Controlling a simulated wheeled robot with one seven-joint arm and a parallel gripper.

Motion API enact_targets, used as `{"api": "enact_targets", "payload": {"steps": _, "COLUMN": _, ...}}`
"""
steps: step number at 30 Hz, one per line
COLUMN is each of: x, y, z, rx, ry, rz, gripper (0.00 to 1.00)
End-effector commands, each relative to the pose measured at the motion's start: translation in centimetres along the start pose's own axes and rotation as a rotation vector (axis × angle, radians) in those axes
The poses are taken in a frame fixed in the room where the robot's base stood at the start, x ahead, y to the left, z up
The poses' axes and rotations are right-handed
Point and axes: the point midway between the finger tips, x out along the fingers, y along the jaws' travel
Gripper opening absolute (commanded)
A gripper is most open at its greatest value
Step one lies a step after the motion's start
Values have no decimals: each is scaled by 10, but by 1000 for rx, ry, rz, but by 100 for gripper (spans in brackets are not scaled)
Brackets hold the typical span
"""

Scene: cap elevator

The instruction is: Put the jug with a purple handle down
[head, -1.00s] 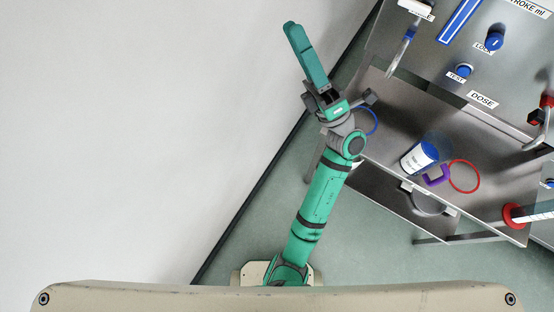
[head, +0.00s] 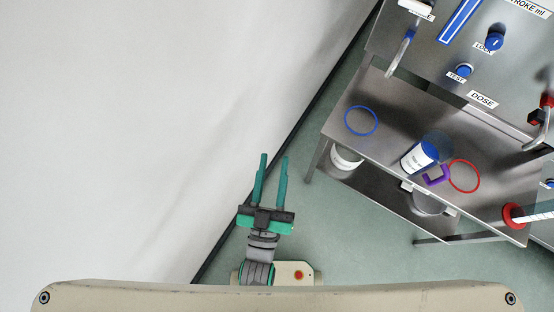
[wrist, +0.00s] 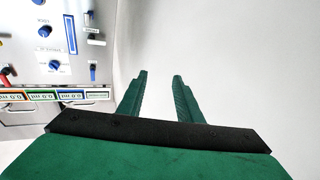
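The jug with a purple handle (head: 417,157) stands on the steel shelf (head: 385,118) of the machine, in the right part of the head view. It is clear with a white label and blue at its top; the purple handle (head: 436,176) points toward the lower right. My gripper (head: 273,157) is well to the left of the jug, off the shelf. Its two green fingers are spread with nothing between them. The fingers also show apart and empty in the wrist view (wrist: 160,78). The jug is not visible in the wrist view.
A blue ring (head: 361,120) marks the shelf left of the jug, and a red ring (head: 463,176) lies right of it. White containers (head: 346,157) sit on a lower level. The machine panel (head: 430,65) with knobs rises behind. A pale wall (head: 120,130) fills the left.

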Motion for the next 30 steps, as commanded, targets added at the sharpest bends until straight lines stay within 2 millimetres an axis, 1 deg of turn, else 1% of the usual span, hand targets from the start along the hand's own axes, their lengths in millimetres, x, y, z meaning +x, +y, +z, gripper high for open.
{"api": "enact_targets", "payload": {"steps": 1, "x": -21, "y": -2, "z": 10, "rx": 30, "ry": -70, "rz": -31, "gripper": 32}}
{"api": "enact_targets", "payload": {"steps": 6, "x": -80, "y": 4, "z": 36, "rx": 107, "ry": -276, "rz": -112, "gripper": 32}}
{"api": "enact_targets", "payload": {"steps": 9, "x": -107, "y": 10, "z": 45, "rx": 133, "ry": -370, "rz": -150, "gripper": 32}}
{"api": "enact_targets", "payload": {"steps": 12, "x": -125, "y": 15, "z": 50, "rx": 147, "ry": -434, "rz": -176, "gripper": 32}}
{"api": "enact_targets", "payload": {"steps": 15, "x": -134, "y": 18, "z": 54, "rx": 154, "ry": -470, "rz": -191, "gripper": 32}}
{"api": "enact_targets", "payload": {"steps": 17, "x": -136, "y": 19, "z": 54, "rx": 156, "ry": -479, "rz": -193, "gripper": 32}}
{"api": "enact_targets", "payload": {"steps": 30, "x": -137, "y": 19, "z": 54, "rx": 156, "ry": -479, "rz": -193, "gripper": 32}}
